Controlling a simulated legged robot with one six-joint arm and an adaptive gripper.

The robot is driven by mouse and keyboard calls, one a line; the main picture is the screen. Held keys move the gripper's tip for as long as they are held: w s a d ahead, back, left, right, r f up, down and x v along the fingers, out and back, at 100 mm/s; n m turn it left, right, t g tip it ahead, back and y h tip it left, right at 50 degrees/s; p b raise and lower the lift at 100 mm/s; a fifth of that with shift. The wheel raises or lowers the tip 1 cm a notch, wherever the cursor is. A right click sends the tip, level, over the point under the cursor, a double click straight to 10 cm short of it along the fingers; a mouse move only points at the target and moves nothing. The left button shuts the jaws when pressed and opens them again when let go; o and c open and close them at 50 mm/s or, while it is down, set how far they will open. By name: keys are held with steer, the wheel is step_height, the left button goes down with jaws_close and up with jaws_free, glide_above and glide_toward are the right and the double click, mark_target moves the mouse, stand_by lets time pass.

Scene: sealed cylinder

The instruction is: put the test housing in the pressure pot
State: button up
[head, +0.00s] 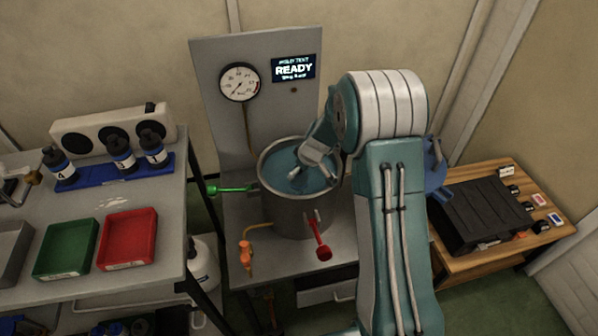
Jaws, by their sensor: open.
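The pressure pot (291,218) is a grey metal cylinder, open at the top, with blue water inside. It stands on a grey bench in front of an upright panel. My gripper (295,173) is over the pot's mouth, pointing down, with its tip at or close to the water. It is open. A pale grey piece shows at the gripper's end, but I cannot tell whether it is part of the gripper or the test housing. I cannot pick out the test housing for certain elsewhere. My arm hides the pot's right side and the area behind it.
The pot has a green lever (232,189), a red lever (320,240) and an orange valve (246,256). Left bench: dark bottles (60,165) on a blue rack, a green tray (66,249), a red tray (128,240). A black case (483,212) lies on the right wooden table.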

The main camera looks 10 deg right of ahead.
steer(key=v, duration=1.2)
steer(key=s+a+r+m, duration=0.3)
steer(key=s+r, duration=0.9)
steer(key=s+r+m+t+h, duration=0.2)
steer(key=s+r+m, duration=0.1)
steer(key=s, duration=1.5)
steer(key=shift+r+m+h, duration=0.3)
steer(key=shift+m, duration=0.1)
